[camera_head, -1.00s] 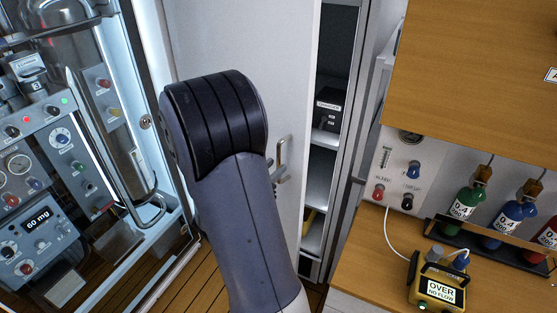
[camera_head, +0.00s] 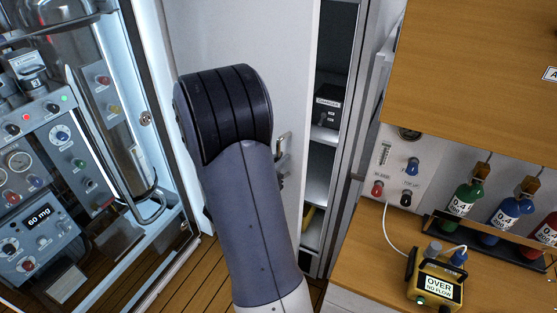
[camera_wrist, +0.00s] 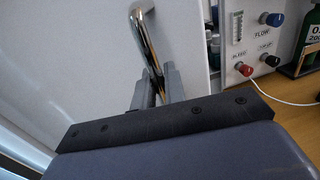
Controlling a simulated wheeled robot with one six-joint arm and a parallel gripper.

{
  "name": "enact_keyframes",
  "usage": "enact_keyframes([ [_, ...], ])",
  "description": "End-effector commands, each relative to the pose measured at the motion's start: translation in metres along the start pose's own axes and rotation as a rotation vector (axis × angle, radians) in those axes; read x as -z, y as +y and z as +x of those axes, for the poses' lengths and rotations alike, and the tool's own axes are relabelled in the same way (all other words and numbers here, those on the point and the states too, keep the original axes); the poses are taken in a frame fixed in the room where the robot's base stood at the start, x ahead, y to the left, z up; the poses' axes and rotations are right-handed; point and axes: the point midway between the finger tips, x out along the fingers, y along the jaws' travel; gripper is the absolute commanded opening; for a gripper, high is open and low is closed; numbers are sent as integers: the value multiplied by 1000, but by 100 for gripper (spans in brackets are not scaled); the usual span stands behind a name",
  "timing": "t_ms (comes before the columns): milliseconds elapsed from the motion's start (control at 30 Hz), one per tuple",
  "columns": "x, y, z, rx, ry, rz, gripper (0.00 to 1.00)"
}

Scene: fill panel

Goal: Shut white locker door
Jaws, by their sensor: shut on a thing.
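The white locker door (camera_head: 290,70) stands partly open in the head view, with a gap along its right edge showing the dark locker interior and shelves (camera_head: 322,165). A metal handle (camera_head: 282,146) is on the door near that edge. In the wrist view the shiny handle (camera_wrist: 146,40) runs down between the fingers of my gripper (camera_wrist: 158,88), which is shut on it. The door face (camera_wrist: 70,60) fills the left of the wrist view. In the head view my arm hides the fingers and part of the door.
A glass-fronted equipment cabinet (camera_head: 150,120) stands to the left. To the right are a wooden counter (camera_head: 375,270) with a yellow device (camera_head: 436,285), several bottles in a rack, and a wall panel with knobs (camera_head: 400,170). Wooden floor (camera_head: 205,280) shows below the door.

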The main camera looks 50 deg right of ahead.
Motion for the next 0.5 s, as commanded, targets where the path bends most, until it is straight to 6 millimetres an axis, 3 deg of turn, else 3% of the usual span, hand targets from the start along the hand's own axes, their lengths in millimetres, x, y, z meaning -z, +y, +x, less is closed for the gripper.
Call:
enact_keyframes([
  [500,1,-1,7,1,1,3,0],
])
